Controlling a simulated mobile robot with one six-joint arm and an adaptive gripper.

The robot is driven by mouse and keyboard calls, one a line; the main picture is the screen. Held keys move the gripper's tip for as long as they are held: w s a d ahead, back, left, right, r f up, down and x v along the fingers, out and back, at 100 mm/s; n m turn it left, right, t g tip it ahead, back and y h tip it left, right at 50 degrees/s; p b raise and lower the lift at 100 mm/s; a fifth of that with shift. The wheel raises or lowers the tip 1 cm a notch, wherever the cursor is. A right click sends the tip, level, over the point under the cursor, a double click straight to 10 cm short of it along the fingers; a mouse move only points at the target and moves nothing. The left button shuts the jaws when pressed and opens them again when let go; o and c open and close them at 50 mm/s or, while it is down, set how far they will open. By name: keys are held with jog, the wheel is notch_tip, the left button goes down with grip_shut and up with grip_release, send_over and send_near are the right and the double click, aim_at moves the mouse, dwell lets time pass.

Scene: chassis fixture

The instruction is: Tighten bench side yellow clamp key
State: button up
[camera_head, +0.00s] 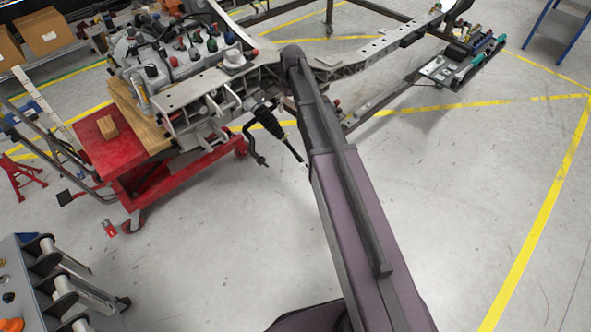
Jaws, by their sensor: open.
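I cannot make out a yellow clamp key for certain. The metal chassis frame (195,92) runs from the upper left, behind my arm, to the upper right. A grey fixture with several coloured knobs (190,47) sits by its left end. A small yellowish part shows among the fittings (470,38) at the far right end, too small to identify. My arm rises from the bottom middle and crosses in front of the frame, hiding part of it. My gripper is not visible.
A red lift cart (160,183) with wooden blocks stands under the left end. A black ribbed boot and rod (270,124) hang beside my arm. A grey rack (50,275) is at lower left. A blue stand (553,30) is at upper right. The right floor is clear.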

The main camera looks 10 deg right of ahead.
jog(key=s+a+f+m+b, duration=0.1)
jog(key=s+f+m+b, duration=0.1)
jog(key=s+f+b, duration=1.2)
jog(key=shift+s+a+f+h+b, duration=0.15)
jog(key=shift+s+f+h+b, duration=0.15)
jog(key=shift+f+b, duration=1.45)
jog(key=shift+f, duration=0.1)
jog(key=s+m, duration=0.2)
jog(key=s, duration=1)
notch_tip(320, 180, up, 24)
jog(key=p, duration=2.4)
jog(key=shift+a+f, duration=0.2)
jog(key=shift+a, duration=0.05)
